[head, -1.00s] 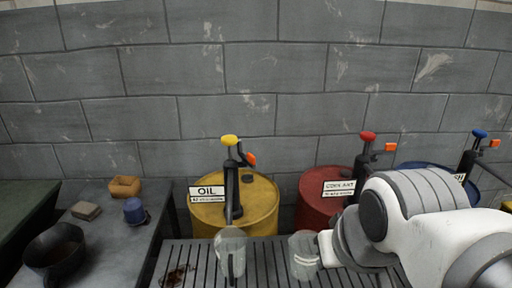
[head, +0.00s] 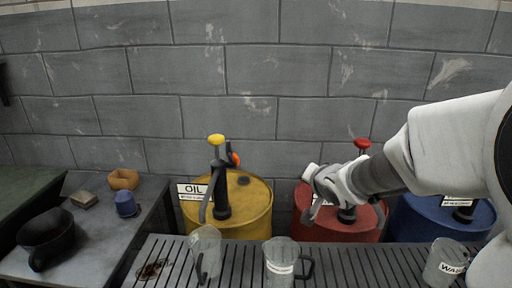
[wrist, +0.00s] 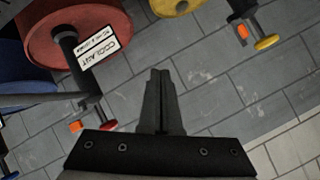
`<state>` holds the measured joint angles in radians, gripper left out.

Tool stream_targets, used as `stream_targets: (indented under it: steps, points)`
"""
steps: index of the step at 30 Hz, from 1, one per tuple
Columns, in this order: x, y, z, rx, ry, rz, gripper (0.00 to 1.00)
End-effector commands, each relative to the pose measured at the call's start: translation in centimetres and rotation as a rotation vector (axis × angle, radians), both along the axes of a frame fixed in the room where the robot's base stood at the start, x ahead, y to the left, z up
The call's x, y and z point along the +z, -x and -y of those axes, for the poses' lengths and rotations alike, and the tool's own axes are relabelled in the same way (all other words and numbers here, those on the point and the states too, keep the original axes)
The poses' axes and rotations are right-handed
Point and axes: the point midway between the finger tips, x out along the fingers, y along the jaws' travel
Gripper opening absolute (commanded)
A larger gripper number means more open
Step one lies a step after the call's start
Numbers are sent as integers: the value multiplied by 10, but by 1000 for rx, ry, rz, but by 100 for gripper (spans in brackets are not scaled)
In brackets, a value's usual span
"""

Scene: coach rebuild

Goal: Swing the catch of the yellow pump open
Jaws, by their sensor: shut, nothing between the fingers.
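The yellow pump (head: 220,188) stands upright on the yellow drum (head: 257,208), with a yellow knob (head: 216,139) on top. Its catch (head: 235,159) is the small orange tab just right of the knob, close to the pump's head. In the wrist view the catch (wrist: 242,31) and the knob (wrist: 267,42) show at upper right, clear of my fingers. My gripper (wrist: 160,75) is shut and empty. In the head view it (head: 314,185) is in front of the red drum, right of the yellow pump and apart from it. The fingertips are hard to make out there.
The red drum (head: 309,225) with its pump is close to my gripper; a blue drum (head: 415,222) stands further right. Clear jugs (head: 206,250) stand on the slatted grate in front. A grey block wall (head: 250,120) is behind. A funnel (head: 45,236) lies left.

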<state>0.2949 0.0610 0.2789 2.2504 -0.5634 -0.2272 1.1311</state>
Motion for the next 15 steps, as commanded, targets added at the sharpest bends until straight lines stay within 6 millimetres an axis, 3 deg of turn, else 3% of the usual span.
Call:
stream_targets:
  steps: [3,6,15]
  points:
    - [-17,-31,-21,44,-205,53,0]
    - [-25,-49,-39,88,-399,89,0]
    - [-29,-68,-70,208,-887,120,0]
